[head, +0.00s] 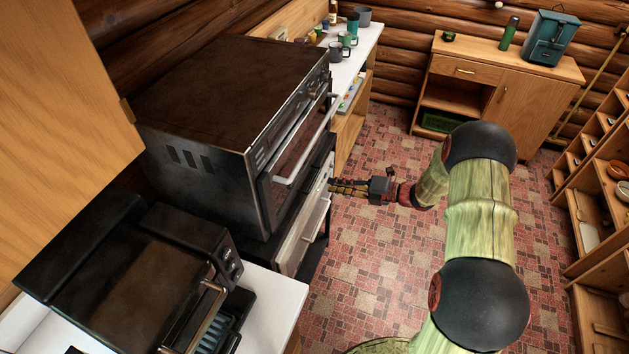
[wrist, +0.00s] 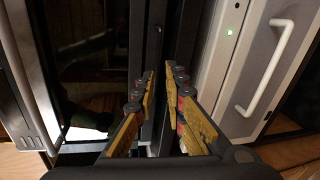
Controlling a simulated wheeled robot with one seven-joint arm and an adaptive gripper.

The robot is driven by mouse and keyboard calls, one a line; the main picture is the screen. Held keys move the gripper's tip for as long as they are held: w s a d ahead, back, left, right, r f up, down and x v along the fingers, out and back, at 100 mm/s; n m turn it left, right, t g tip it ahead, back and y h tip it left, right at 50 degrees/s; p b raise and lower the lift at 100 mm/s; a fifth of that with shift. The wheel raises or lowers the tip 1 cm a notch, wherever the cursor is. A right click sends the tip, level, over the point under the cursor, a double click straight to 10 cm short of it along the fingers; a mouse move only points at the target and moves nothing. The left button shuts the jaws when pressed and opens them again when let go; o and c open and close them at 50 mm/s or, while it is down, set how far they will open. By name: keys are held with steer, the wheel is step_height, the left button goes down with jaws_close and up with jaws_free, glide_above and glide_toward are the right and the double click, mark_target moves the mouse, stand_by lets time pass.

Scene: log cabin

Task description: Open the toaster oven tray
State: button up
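The black toaster oven (head: 150,285) stands at the lower left in the head view, with knobs, a front handle and slatted parts (head: 222,328) at its lower front. I cannot tell whether those slats are its tray. A larger dark oven (head: 235,95) with a glass door and bar handle stands beyond it. My gripper (head: 334,186) is at the front of this larger oven, low down. In the wrist view, my gripper (wrist: 163,75) is open and empty, facing dark edges between a glass door (wrist: 95,65) and a pale panel with a white handle (wrist: 265,70).
The pale-fronted appliance (head: 304,232) sits under the larger oven. A white counter (head: 355,50) with cups is behind. A wooden cabinet (head: 520,92) stands at the back and shelves (head: 600,190) at the right. The tiled floor (head: 365,265) between is clear.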

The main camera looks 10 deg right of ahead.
mark_target(315, 180)
steer(key=shift+m, duration=0.9)
steer(key=b+x, duration=0.1)
steer(key=x, duration=0.6)
steer(key=shift+w+a+b, duration=0.2)
steer(key=shift+a+b, duration=0.1)
steer(key=shift+a, duration=0.1)
jaws_close()
steer(key=shift+s+d, duration=0.1)
steer(key=f+p+v, duration=0.2)
steer(key=p+v, duration=0.2)
steer(key=v, duration=0.7)
steer(key=f+p+v, duration=0.2)
steer(key=p+v, duration=0.1)
steer(key=v, duration=0.8)
steer(key=shift+p+v, duration=0.4)
steer(key=shift+v, duration=0.45)
steer(key=shift+f, duration=0.3)
